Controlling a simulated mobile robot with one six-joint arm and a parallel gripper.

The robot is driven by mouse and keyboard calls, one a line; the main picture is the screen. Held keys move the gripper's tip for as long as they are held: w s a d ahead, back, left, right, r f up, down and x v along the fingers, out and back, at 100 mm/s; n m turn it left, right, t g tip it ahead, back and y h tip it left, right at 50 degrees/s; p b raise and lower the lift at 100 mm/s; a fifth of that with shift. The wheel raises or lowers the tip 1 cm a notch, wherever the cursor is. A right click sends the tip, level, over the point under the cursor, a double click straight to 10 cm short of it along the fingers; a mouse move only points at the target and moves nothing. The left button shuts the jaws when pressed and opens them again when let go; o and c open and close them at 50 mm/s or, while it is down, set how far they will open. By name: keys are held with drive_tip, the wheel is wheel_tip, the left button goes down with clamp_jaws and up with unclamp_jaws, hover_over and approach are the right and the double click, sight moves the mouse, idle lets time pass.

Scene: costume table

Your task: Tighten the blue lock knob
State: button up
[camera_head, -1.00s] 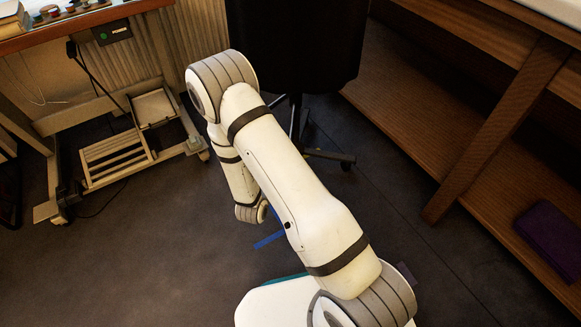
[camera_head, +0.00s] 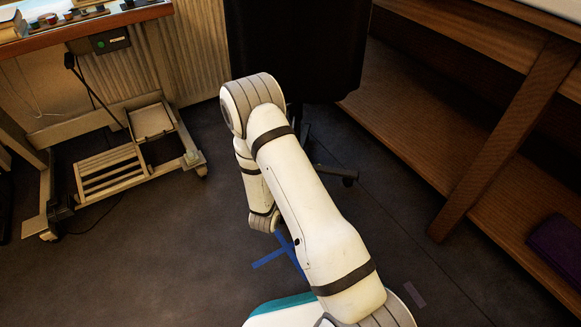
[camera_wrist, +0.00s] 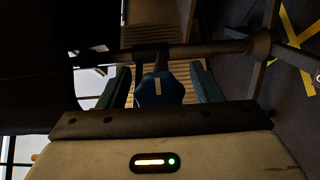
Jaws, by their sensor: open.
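The blue lock knob (camera_wrist: 158,92) shows in the wrist view, with a pale line on its face. It sits at a dark horizontal bar (camera_wrist: 200,50). My gripper (camera_wrist: 161,75) is open, with one dark blue finger on each side of the knob. A gap shows between the knob and each finger, so neither appears to touch it. How deep the knob lies between the fingers is hard to tell. In the head view my arm hides the gripper, and I cannot make out the knob there.
A cream wheeled table frame (camera_head: 105,170) stands at left. A black chair (camera_head: 300,45) is behind my arm. A wooden shelf unit (camera_head: 485,130) holding a purple item (camera_head: 556,247) is at right. Blue tape (camera_head: 275,257) marks the open floor.

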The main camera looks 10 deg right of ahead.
drive_tip(key=c, duration=1)
drive_tip(key=shift+a, duration=0.1)
